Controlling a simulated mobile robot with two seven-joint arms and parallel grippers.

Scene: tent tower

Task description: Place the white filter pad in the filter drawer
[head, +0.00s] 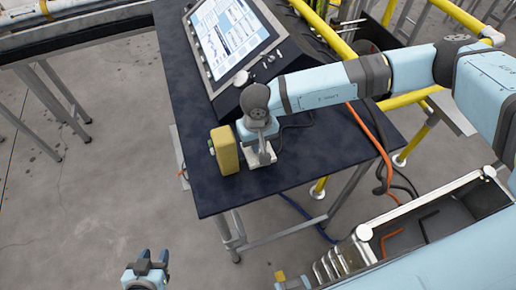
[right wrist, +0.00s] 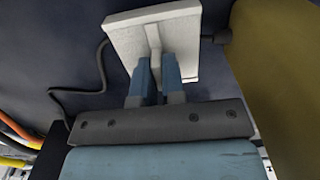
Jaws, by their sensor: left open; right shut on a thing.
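A white, flat, roughly square pad (head: 262,159) with a raised rib is at the front part of the dark table, touching it or just above it; I cannot tell which. It also shows in the right wrist view (right wrist: 140,38), with its rib between my blue fingertips. My right gripper (head: 261,146) is shut on this pad. My left gripper (head: 151,259) is open and empty, low at the bottom left, away from the table. I cannot clearly make out the filter drawer. A yellow block-like unit (head: 227,150) with a small green and white part on its left side stands just left of the pad.
A control panel with a lit screen (head: 232,36) stands on the dark table (head: 205,181) behind the gripper. A dark cable lies near the pad. Yellow rails (head: 409,97) and an orange cable are to the right.

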